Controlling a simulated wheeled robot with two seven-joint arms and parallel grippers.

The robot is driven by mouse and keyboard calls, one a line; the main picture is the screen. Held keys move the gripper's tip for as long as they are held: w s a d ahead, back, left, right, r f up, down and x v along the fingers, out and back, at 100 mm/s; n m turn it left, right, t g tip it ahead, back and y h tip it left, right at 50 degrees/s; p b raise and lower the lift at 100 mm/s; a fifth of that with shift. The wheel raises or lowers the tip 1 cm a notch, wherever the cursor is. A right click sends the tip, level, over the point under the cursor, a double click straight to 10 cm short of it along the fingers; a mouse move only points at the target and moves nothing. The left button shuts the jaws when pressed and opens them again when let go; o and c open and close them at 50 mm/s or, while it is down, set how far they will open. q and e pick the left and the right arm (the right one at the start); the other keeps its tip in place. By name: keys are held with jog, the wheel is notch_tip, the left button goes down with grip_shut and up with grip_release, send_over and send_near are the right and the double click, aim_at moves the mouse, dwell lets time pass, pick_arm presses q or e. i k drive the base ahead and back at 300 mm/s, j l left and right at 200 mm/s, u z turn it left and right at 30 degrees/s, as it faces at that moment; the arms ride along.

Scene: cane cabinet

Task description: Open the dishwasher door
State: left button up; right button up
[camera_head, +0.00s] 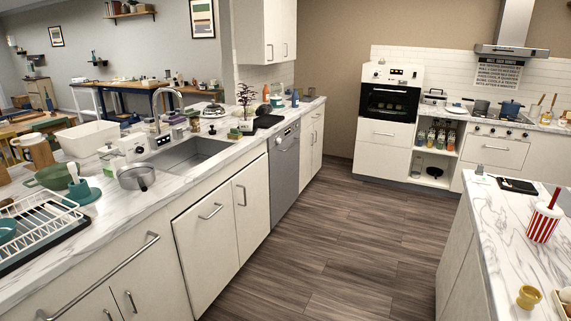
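The dishwasher (284,168) is a grey front panel set in the left-hand run of white cabinets, between a double-door cabinet nearer me and another cabinet farther back. I see it at an angle. Its dark handle (286,144) runs across near the top, below a narrow control strip. The door looks shut and upright, flush with the cabinets. Neither of my grippers shows in the view.
A marble counter (150,200) with a sink (188,156) runs above the dishwasher. White cabinet doors (222,228) stand nearer me. A marble-topped island (505,235) is at the right. The wooden floor (345,230) between is clear. An oven (390,102) stands at the back.

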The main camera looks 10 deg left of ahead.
aim_at(284, 159)
jog(key=i+j, duration=0.15)
jog(key=i, duration=0.25)
jog(key=i+j+z, duration=0.1)
jog(key=i, duration=0.3)
jog(key=i+j, duration=0.3)
jog(key=i, duration=0.15)
jog(key=i+j+z, duration=0.1)
jog(key=i, duration=0.3)
jog(key=i+j+z, duration=0.15)
jog(key=i, duration=1.5)
jog(key=l, duration=0.05)
